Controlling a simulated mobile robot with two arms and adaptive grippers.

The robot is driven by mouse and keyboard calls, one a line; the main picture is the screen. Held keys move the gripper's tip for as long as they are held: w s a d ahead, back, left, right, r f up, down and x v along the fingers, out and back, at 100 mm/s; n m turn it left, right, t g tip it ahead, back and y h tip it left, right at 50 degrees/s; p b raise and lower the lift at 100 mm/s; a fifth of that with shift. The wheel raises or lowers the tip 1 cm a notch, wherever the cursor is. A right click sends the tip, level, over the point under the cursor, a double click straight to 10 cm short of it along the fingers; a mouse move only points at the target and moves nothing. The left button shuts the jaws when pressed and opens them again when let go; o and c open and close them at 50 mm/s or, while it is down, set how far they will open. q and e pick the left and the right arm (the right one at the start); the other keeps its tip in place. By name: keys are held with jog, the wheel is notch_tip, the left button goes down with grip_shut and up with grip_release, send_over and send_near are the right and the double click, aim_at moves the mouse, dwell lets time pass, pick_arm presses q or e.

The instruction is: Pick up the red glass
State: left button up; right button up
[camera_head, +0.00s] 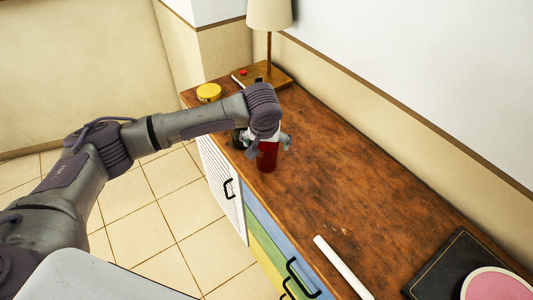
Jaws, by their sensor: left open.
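The red glass (267,158) stands upright on the brown wooden top of a cabinet, near its front edge. My left arm comes in from the left, and my left gripper (268,143) is over the glass, pointing down. Its fingers are open at the two sides of the upper part of the glass. The gripper hides the rim, and I cannot tell whether the fingers touch it. My right gripper is not in view.
A dark green item (237,138) stands just left of the glass, partly hidden. A yellow-lidded jar (208,92) and a lamp (269,45) are behind. A white stick (342,266), a black book (452,262) and a pink round thing (497,286) lie at the right. The middle top is clear.

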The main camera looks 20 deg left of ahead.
pick_arm(q)
jog(key=c, duration=1.8)
jog(key=shift+r, duration=0.15)
